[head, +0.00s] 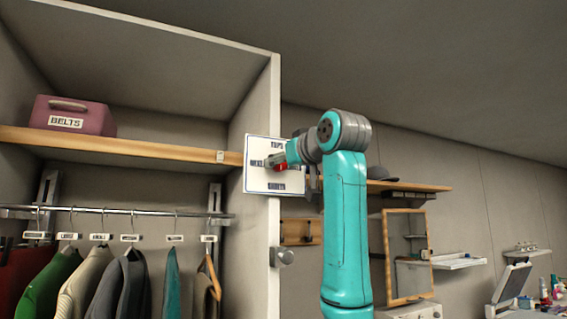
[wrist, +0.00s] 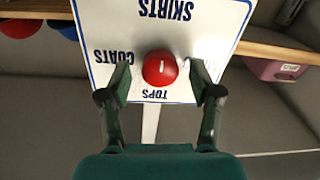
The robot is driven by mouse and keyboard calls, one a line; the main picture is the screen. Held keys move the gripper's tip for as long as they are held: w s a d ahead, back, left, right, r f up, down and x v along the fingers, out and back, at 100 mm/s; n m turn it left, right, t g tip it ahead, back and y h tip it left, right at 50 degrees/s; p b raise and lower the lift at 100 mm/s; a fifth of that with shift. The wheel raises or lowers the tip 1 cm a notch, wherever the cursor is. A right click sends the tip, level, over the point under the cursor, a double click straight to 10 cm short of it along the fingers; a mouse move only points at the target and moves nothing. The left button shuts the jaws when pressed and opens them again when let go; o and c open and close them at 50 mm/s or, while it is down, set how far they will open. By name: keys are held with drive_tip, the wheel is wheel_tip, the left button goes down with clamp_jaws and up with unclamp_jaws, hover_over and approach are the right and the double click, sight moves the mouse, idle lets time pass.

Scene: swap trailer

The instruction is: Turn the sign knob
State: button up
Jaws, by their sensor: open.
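The white sign (head: 258,181) is fixed to the front edge of the wardrobe's side panel. It also shows upside down in the wrist view (wrist: 207,25), with the words SKIRTS, COATS and TOPS readable. The round red sign knob (wrist: 161,69) sits on it and has a short white mark, upright in that view; whether the mark points to TOPS or SKIRTS I cannot tell. My gripper (wrist: 160,82) is open, with one finger on each side of the knob and a gap on both sides. In the head view my gripper (head: 277,160) partly covers the sign and the knob.
The open wardrobe has a wooden shelf (head: 130,146) with a pink BELTS box (head: 75,115). Several garments hang from a rail (head: 120,212). A round grey knob (head: 284,257) is below the sign. A mirror (head: 405,255) and a wall shelf (head: 425,186) are to the right.

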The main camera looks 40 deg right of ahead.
drive_tip(key=c, duration=1.1)
drive_tip(key=shift+c, duration=0.2)
drive_tip(key=shift+m, duration=0.3)
drive_tip(key=shift+f+m+h, duration=0.1)
drive_tip(key=shift+m+h, duration=0.2)
drive_tip(key=shift+m, duration=4.2)
drive_tip(key=shift+f+m+h, duration=0.1)
drive_tip(key=shift+m+h, duration=0.2)
drive_tip(key=shift+m, duration=4.2)
